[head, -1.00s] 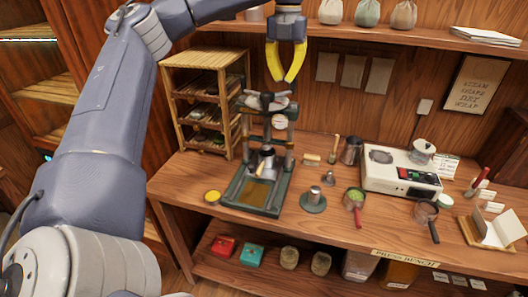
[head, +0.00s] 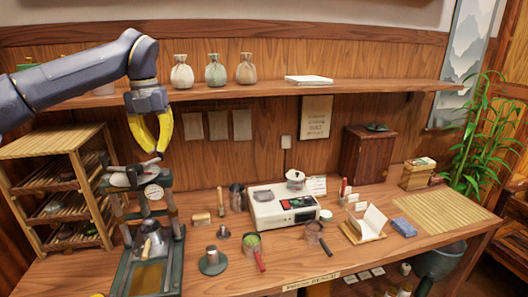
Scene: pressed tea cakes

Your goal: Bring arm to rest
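My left arm (head: 75,78) reaches in from the left, with its forearm across the upper left. My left gripper (head: 156,151) hangs with yellow fingers pointing down, in front of the back wall and just above the press's top in the picture. The fingers slope toward each other, with a gap between them and nothing seen held. I cannot tell how far the tips are from the press (head: 176,215), which stands upright on the bench with a metal pot (head: 150,240) in it. My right gripper is not in view.
A slatted rack (head: 60,185) stands left of the press. A shelf (head: 270,90) with cloth bags crosses above. The bench (head: 340,258) holds a white scale (head: 280,208), small tools, a red-handled strainer (head: 253,245) and a bamboo mat (head: 440,212). Bare wood lies along its front.

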